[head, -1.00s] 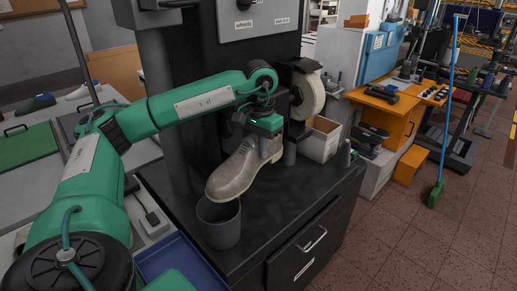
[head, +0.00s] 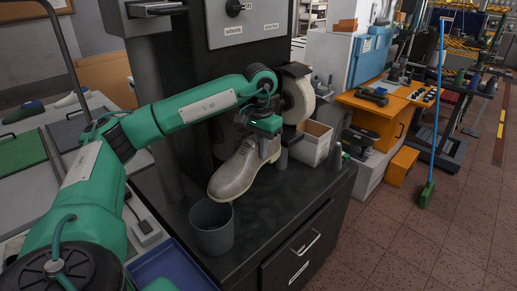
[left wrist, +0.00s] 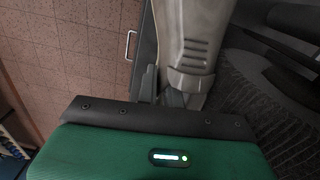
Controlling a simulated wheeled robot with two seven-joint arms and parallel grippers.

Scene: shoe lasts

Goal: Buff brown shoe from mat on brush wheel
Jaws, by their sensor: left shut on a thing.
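My left gripper (head: 266,136) is shut on a greyish-beige shoe (head: 237,171) at its heel end. The shoe is held above the black bench, toe toward the lower left, over the grey bin's rim in the picture. In the left wrist view the shoe (left wrist: 188,40) runs up from the gripper (left wrist: 172,92). A pale wheel (head: 300,99) under a black hood is just right of the gripper; contact with the shoe cannot be told. A dark, bristly surface (left wrist: 295,130) fills the left wrist view's lower right. A green mat (head: 22,150) lies at far left. My right gripper is out of view.
The grey bin (head: 212,230) stands on the black bench (head: 262,222) below the toe. A pale open box (head: 310,145) and a small grey cone (head: 336,157) stand at its right. Tiled floor is open at far right, near a blue-handled broom (head: 437,100).

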